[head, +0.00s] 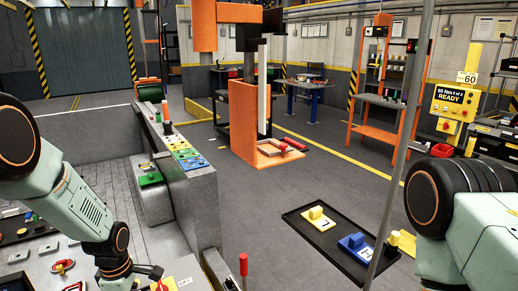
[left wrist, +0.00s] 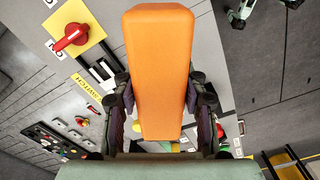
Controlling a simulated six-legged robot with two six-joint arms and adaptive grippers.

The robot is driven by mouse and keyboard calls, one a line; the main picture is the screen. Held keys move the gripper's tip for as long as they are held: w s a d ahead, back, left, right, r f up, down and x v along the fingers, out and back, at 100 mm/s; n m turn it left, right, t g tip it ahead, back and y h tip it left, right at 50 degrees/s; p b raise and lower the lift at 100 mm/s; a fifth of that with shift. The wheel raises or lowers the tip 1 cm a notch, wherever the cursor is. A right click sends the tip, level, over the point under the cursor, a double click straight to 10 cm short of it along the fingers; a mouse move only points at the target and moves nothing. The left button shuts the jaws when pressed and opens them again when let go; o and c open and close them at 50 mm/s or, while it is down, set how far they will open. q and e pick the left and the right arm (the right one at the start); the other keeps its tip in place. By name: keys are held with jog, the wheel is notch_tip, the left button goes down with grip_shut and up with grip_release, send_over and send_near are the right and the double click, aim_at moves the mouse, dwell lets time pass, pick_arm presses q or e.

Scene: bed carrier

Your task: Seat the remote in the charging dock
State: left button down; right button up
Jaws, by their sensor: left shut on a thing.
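An orange block-shaped remote (left wrist: 160,70) fills the middle of the left wrist view. My left gripper (left wrist: 165,105) is shut on it, with a finger on each side. In the head view my left gripper (head: 145,278) is low at the bottom left, over a grey panel, and partly cut off by the frame edge. The remote cannot be made out there. I cannot tell which thing is the charging dock. My right arm is at the right of the head view, but its gripper is out of frame.
A red rotary switch (left wrist: 72,38) on a yellow plate sits on the grey panel, beside a yellow "SWITCH" label (left wrist: 90,85). A black tray (head: 308,232) with numbered yellow and blue blocks lies at right. A thin grey pole (head: 408,120) stands before my right arm.

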pick_arm(q)
notch_tip(320, 180, up, 5)
jog(key=shift+f+p, duration=0.1)
jog(key=shift+p, duration=1)
jog(key=s+d+f+m+b, duration=0.4)
jog(key=m+b, duration=0.5)
jog(key=b, duration=0.4)
jog(key=s+d+f+m+b, duration=0.3)
jog(key=d+f+m+b, duration=0.3)
jog(key=b, duration=0.7)
jog(key=d+m, duration=0.2)
jog(key=m, duration=0.2)
jog(key=shift+s+d+f, duration=0.4)
pick_arm(e)
notch_tip(320, 180, down, 23)
jog(key=shift+r, duration=0.15)
jog(key=shift+s, duration=0.1)
jog(key=shift+c, duration=0.4)
